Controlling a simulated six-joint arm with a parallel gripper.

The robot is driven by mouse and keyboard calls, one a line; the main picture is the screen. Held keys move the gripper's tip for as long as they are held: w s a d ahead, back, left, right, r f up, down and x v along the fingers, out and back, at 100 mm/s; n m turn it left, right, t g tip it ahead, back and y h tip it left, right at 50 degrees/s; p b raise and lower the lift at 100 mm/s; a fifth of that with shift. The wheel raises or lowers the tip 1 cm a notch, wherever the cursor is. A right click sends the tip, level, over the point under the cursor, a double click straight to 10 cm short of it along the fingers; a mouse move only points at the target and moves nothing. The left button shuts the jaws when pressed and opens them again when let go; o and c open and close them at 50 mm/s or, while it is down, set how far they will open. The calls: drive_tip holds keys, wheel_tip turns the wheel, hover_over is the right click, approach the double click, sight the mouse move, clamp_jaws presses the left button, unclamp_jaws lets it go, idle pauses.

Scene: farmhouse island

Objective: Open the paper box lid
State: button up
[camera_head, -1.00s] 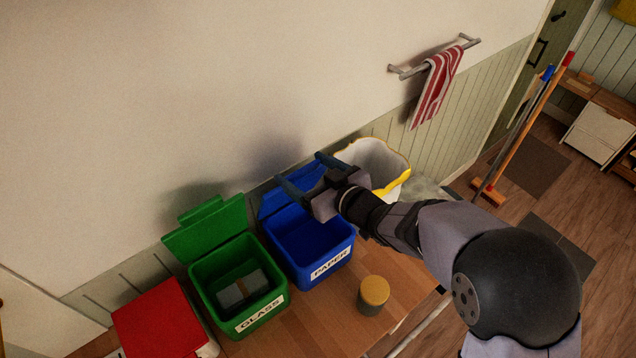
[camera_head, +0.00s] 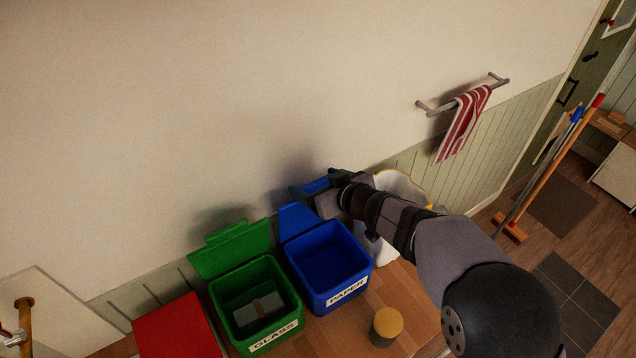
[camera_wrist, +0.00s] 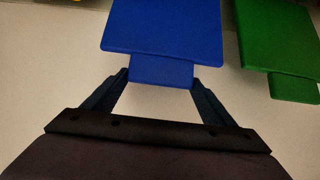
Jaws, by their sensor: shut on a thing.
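The blue paper box (camera_head: 347,292), labelled PAPER, stands on the wooden top with its inside in view. Its blue lid (camera_head: 299,222) stands open, tilted up at the back edge near the wall. My gripper (camera_head: 312,190) is at the lid's upper edge, partly hidden by my own wrist. In the wrist view, the fingers of my gripper (camera_wrist: 160,78) are closed on the two sides of the small tab of the blue lid (camera_wrist: 165,28).
The green GLASS box (camera_head: 285,315) with its raised lid (camera_head: 232,248) is just left. A red-lidded box (camera_head: 178,328) is further left. A yellow-topped jar (camera_head: 387,323) stands in front. A white bin with a yellow rim (camera_head: 384,247) is to the right.

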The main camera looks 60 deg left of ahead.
drive_tip(key=shift+a+r, duration=0.1)
drive_tip(key=shift+r, duration=0.2)
drive_tip(key=o, duration=1.5)
drive_tip(key=shift+c, duration=0.2)
drive_tip(key=shift+o, duration=0.2)
drive_tip(key=shift+f, duration=0.1)
drive_tip(key=shift+f, duration=0.1)
drive_tip(key=shift+d, duration=0.2)
drive_tip(key=b+v, duration=0.1)
drive_tip(key=v, duration=0.6)
drive_tip(key=shift+b, duration=0.4)
